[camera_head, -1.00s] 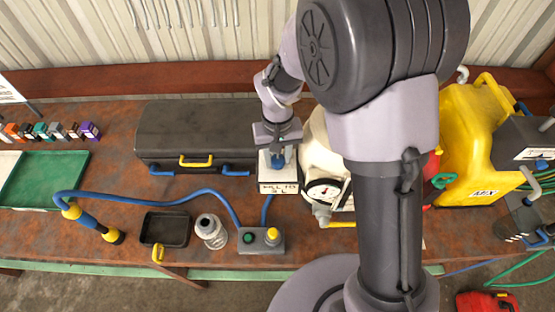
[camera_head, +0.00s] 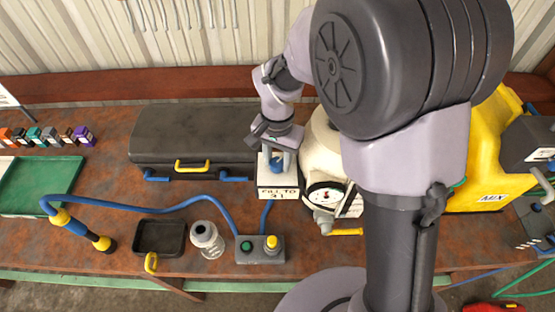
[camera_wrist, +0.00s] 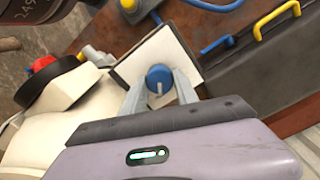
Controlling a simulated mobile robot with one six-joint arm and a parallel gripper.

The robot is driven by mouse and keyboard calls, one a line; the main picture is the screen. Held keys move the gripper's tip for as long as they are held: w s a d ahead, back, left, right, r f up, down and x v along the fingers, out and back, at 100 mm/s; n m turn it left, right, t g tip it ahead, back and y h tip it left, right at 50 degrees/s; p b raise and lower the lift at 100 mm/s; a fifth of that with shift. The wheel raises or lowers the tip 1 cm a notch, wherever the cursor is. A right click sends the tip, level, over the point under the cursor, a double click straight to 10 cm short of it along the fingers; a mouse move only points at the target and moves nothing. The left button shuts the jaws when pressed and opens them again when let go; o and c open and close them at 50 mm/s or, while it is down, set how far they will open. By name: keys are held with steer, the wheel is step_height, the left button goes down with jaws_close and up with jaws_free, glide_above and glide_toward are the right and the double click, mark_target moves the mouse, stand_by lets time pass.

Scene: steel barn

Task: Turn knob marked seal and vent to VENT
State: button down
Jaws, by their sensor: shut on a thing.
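A round blue knob (camera_wrist: 158,76) with a pale pointer line sits on the white face of a box (camera_wrist: 150,52) in the wrist view. The pointer line runs toward my gripper's palm. No seal or vent lettering is readable. In the head view the knob (camera_head: 277,165) shows on top of the white box (camera_head: 265,181), whose front reads "FILL TO 2 L". My gripper (camera_wrist: 160,88) is shut on the knob, one finger on each side. In the head view my gripper (camera_head: 275,151) is above the box, tilted, and partly hides its top.
A cream tank with a gauge (camera_head: 326,195) stands close on the right. A dark case (camera_head: 190,135) is close on the left. A grey button box (camera_head: 258,249), a jar (camera_head: 207,239) and a black tray (camera_head: 159,237) stand in front. A yellow jug (camera_head: 488,165) is farther right.

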mark_target(278, 162)
stand_by(0.4)
steer(key=c, duration=0.9)
jaws_free()
steer(key=shift+c, duration=0.2)
steer(key=shift+r, duration=0.15)
step_height(278, 162, up, 17)
steer(key=p, duration=0.3)
steer(key=shift+r, duration=0.1)
